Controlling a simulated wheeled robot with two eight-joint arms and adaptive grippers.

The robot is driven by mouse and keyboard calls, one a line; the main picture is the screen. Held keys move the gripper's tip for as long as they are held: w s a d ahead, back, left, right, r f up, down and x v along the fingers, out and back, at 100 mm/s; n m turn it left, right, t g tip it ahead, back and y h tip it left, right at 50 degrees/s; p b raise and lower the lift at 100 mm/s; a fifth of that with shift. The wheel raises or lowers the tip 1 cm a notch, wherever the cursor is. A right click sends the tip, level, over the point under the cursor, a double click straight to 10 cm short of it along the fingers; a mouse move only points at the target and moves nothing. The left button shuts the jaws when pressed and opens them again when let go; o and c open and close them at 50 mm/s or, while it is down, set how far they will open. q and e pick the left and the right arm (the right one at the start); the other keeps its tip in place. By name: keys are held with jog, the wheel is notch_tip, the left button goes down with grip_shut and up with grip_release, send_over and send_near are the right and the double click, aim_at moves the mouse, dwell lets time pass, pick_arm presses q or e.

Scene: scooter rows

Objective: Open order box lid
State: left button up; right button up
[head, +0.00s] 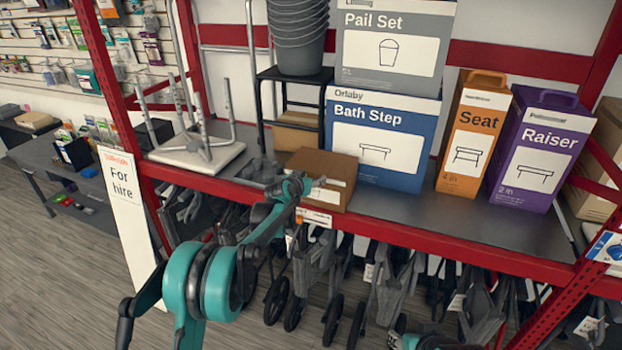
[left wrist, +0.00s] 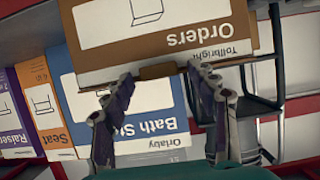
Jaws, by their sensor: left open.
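The order box (head: 330,166) is a brown carton on the shelf, left of the blue Bath Step box; its lid looks shut. In the head view my left gripper (head: 272,176) is at the box's left front, partly hidden by my arm.
The Bath Step box (head: 385,178), Seat box (head: 470,135) and Raiser box (head: 530,180) stand to the right. A white stool (head: 195,155) lies upturned to the left. The red shelf edge (head: 440,243) runs in front; folded scooters or walkers are below.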

pick_arm(q)
jog(key=shift+w, duration=0.1)
grip_shut()
jog(key=shift+r+g+p, duration=0.3)
jog(key=shift+r+p, duration=0.45)
jog(key=shift+r, duration=0.1)
jog(key=w+d+r+g+y+p, duration=0.1)
jog(key=w+r+g+p, duration=0.2)
jog(key=r+p, duration=0.7)
jog(key=shift+w+d+p, duration=0.15)
jog(key=shift+w+p, duration=0.15)
jog(key=shift+w, duration=0.05)
jog(key=shift+r, duration=0.1)
